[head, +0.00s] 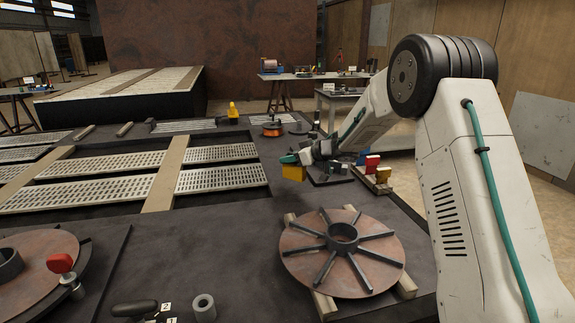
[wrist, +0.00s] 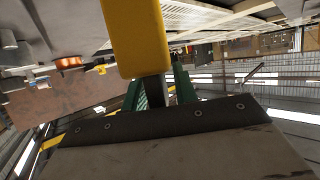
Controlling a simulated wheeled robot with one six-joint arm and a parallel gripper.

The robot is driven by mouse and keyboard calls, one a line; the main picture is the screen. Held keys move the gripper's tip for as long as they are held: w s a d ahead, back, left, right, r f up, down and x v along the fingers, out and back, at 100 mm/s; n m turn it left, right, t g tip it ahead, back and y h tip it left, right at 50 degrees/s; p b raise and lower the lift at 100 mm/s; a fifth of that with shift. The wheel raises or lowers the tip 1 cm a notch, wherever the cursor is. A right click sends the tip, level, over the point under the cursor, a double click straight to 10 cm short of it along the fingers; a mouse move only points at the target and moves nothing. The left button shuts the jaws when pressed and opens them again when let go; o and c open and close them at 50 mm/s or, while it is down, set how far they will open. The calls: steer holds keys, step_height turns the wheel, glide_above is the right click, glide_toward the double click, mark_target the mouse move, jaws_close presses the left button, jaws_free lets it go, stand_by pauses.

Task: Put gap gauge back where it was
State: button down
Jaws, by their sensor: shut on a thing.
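My gripper (head: 292,159) is shut on a yellow block-shaped piece, which I take to be the gap gauge (head: 294,173), and holds it above the dark steel table. In the wrist view, the yellow gauge (wrist: 137,38) fills the top middle. A dark stem (wrist: 156,88) runs from it down between the green fingers (wrist: 155,96). A red piece (head: 372,164) and a smaller yellow piece (head: 383,174) stand on a wooden block (head: 376,184) to the right of my gripper. Whether there is an empty place on that block is too small to tell.
A round spoked reel flange (head: 342,252) lies on wooden battens in front of my gripper. An orange spool (head: 272,129) and a yellow item (head: 233,112) stand farther back. A red-knobbed clamp (head: 62,266) is at left front. The dark plate (head: 240,222) left of the flange is clear.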

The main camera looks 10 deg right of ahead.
steer(key=shift+w+f, duration=1.85)
steer(key=shift+w, duration=0.15)
steer(key=shift+f, duration=0.1)
steer(key=c, duration=1.1)
jaws_free()
steer(key=shift+f, duration=0.1)
